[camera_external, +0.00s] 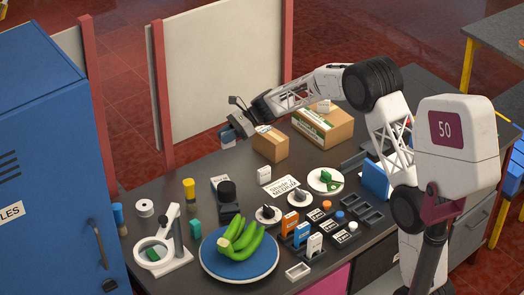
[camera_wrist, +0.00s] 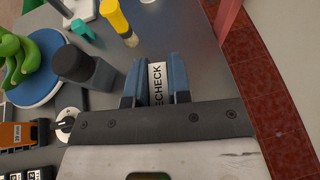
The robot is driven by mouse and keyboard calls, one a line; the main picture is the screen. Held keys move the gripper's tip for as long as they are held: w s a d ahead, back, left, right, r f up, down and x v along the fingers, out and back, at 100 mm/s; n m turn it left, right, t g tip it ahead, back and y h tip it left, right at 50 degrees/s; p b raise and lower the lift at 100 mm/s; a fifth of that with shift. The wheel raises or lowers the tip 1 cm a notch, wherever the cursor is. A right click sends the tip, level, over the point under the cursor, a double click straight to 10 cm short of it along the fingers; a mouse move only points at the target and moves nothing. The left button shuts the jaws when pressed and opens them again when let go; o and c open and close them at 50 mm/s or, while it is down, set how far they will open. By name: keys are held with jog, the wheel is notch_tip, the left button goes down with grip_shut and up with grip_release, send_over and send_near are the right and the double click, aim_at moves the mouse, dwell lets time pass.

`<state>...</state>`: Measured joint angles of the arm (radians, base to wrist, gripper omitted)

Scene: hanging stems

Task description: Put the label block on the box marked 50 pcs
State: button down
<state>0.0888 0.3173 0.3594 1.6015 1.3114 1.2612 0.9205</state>
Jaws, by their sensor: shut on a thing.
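My gripper (camera_external: 230,133) is shut on a block (camera_wrist: 157,83) with a white face; the letters "ECHECK" show on it between the two blue jaws in the wrist view. In the external view the gripper is raised at the far edge of the table, left of the smaller cardboard box (camera_external: 270,146). A larger cardboard box (camera_external: 318,130) with a green-and-white label stands behind and right of it, with a small pale block (camera_external: 323,106) on top. The print on both boxes is too small to read, so I cannot tell which is marked 50 pcs.
A white block (camera_external: 264,175) stands on the table before the smaller box. Several labelled blocks and trays fill the front right.

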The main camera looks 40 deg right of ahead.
jog(key=s+d+r+m+t, duration=0.1)
jog(key=s+d+m+t, duration=0.1)
jog(key=s+d, duration=1.2)
jog(key=shift+d+r+m+t+h, duration=0.3)
jog(key=shift+d+h, duration=0.1)
jog(key=shift+d, duration=1.45)
jog(key=shift+w+f, duration=0.1)
send_over(267, 134)
jog(key=shift+w+d+f, duration=0.1)
jog(key=shift+f, duration=0.65)
jog(key=shift+f, duration=1.7)
jog(key=shift+f, duration=0.1)
